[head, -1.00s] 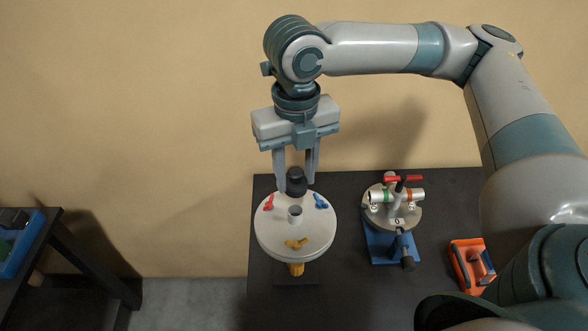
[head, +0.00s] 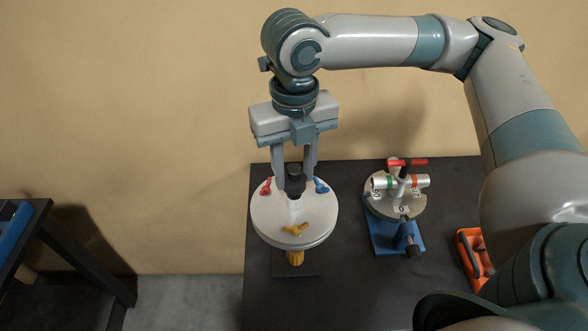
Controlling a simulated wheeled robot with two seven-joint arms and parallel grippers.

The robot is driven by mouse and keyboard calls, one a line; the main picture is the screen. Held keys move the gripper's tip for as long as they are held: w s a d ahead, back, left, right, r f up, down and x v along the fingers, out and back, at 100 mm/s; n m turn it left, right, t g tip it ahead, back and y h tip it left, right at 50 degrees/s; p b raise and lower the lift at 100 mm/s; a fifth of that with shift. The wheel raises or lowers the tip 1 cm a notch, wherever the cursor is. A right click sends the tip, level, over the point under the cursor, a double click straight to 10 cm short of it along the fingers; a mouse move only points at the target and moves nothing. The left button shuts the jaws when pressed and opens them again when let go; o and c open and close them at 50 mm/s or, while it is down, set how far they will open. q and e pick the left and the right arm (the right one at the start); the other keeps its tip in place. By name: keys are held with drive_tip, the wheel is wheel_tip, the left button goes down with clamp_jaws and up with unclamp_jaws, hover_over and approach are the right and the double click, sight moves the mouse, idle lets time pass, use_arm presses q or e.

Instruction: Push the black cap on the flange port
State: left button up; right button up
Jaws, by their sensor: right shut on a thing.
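The white round flange (head: 268,222) stands on a yellow stem on the dark table, with red, blue and yellow wing handles around its top. Its grey central port (head: 294,203) shows only in part under the black cap (head: 294,182). My right gripper (head: 294,184) points down and is shut on the cap, its two fingers on either side. The cap is upright over the port; I cannot tell whether it touches or is seated on it. My left gripper is not in view.
A grey disc fixture (head: 398,206) with red-handled valves stands on a blue base (head: 385,238) to the right. An orange object (head: 471,262) lies farther right. Another dark table (head: 60,245) is at the left. The wall is close behind.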

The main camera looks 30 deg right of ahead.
sight(294, 185)
drive_tip(key=shift+f+p, duration=0.15)
drive_tip(key=shift+p, duration=0.35)
idle(0.4)
drive_tip(key=shift+f, duration=0.15)
idle(0.4)
drive_tip(key=shift+f+b, duration=0.5)
drive_tip(key=shift+f, duration=0.6)
drive_tip(key=shift+s+f, duration=0.1)
drive_tip(key=shift+f, duration=0.7)
drive_tip(key=o, duration=1.1)
drive_tip(key=shift+o, duration=0.2)
drive_tip(key=shift+r, duration=0.1)
